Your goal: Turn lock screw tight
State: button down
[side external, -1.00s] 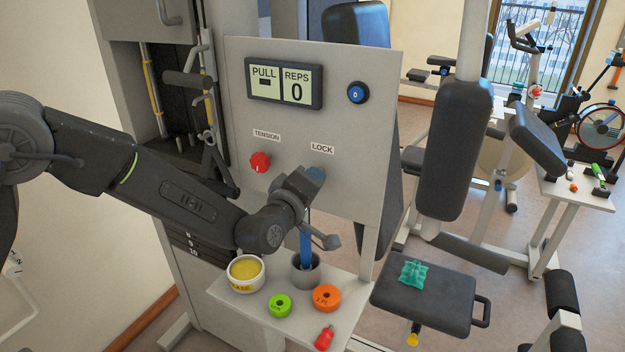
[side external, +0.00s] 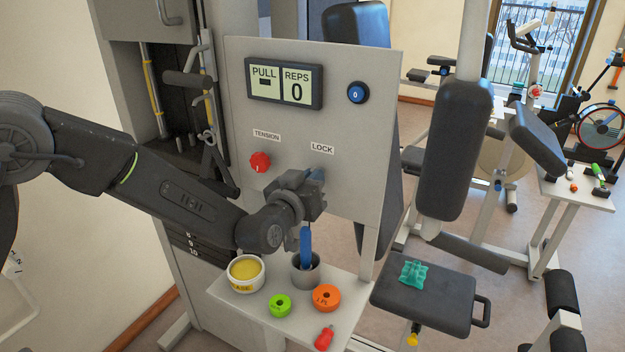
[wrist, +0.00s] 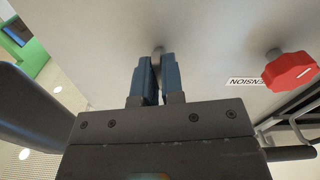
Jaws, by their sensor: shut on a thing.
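The lock screw (wrist: 159,50) sits in the grey panel under the LOCK label (side external: 322,149). In the wrist view only a small grey part of it shows, just past the blue fingertips. My gripper (wrist: 157,72) is at the panel with its fingers close together around the screw, and it is shut on it. In the side view my gripper (side external: 316,177) hides the screw. How far the screw is turned cannot be seen.
A red tension knob (side external: 260,162) is left of the lock. Below, a shelf (side external: 233,297) holds a grey cup (side external: 306,273) with a blue tool, a yellow-filled tub (side external: 246,274), a green ring (side external: 280,306), an orange ring (side external: 327,298) and a red bottle (side external: 324,338).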

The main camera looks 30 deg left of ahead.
jog(key=shift+m, duration=3.8)
jog(key=shift+r, duration=0.1)
jog(key=c, duration=1.2)
grip_release()
jog(key=shift+c, duration=0.2)
jog(key=s, duration=1.3)
jog(key=shift+s, duration=0.4)
